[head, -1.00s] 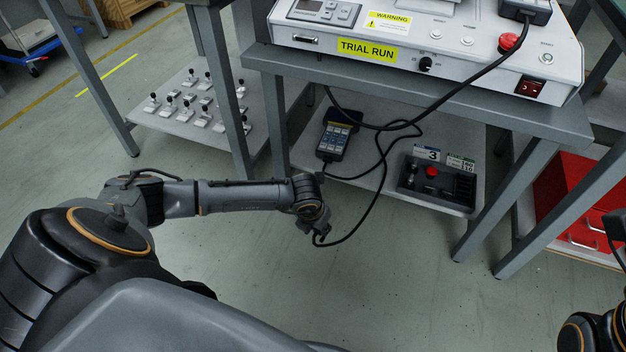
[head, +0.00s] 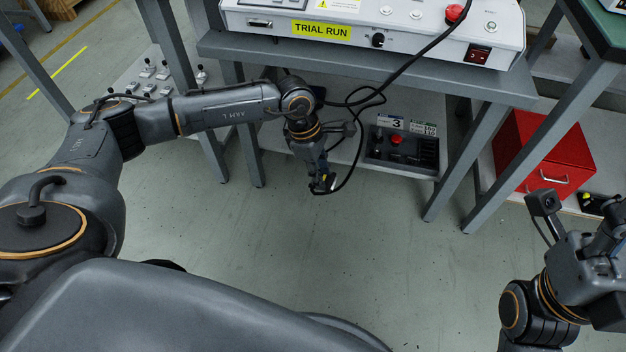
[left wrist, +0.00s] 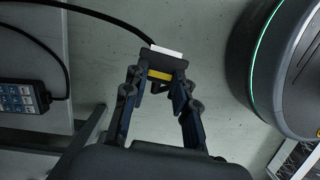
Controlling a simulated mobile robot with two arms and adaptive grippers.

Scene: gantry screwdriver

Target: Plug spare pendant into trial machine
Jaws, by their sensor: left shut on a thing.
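My left gripper (head: 322,182) hangs in front of the lower shelf, its fingers shut on a cable plug (left wrist: 164,64). In the left wrist view the plug is dark with a yellow band and a white end facing away from the fingers. A black cable leaves it. The spare pendant (left wrist: 20,97), dark with pale keys, shows at the left of that view; my left arm mostly hides it in the head view. The white trial machine (head: 450,42) is on the table above, with a socket (head: 259,23) at its front left. My right gripper (head: 598,268) is at the lower right; its fingers are unclear.
The grey table edge (head: 370,69) overhangs the lower shelf (head: 345,148). A black box with a red button (head: 397,140) sits on that shelf. Loose cable (head: 357,140) loops in front. A red toolbox (head: 545,150) stands at right. The floor in front is clear.

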